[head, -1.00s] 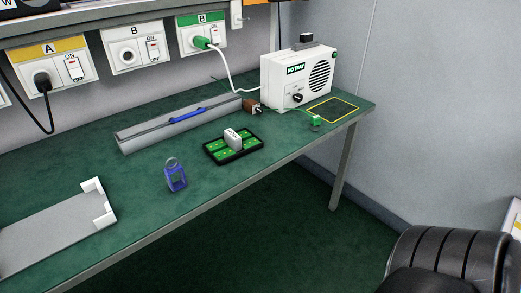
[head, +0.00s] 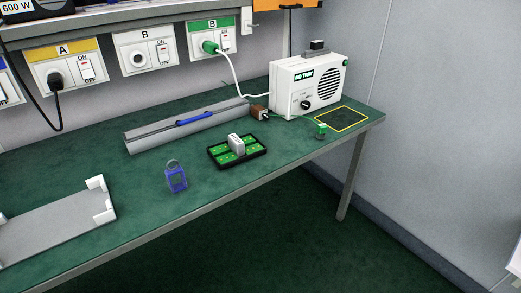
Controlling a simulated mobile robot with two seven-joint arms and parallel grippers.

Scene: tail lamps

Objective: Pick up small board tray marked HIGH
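A small black-rimmed tray (head: 256,153) with green boards in it lies flat on the green workbench. A white-grey block (head: 236,143) stands upright on the middle of the tray and hides part of it. I cannot read any marking such as HIGH on the tray at this size. Neither of my grippers shows in the head view.
On the bench (head: 290,150) are a blue padlock-like tag (head: 176,179), a grey cable duct (head: 150,139) with a blue handle, a white NO TRAY box (head: 297,88), a brown block (head: 259,111), a green connector (head: 321,130) and a grey shelf-like tray (head: 60,222). Bench around the tray is clear.

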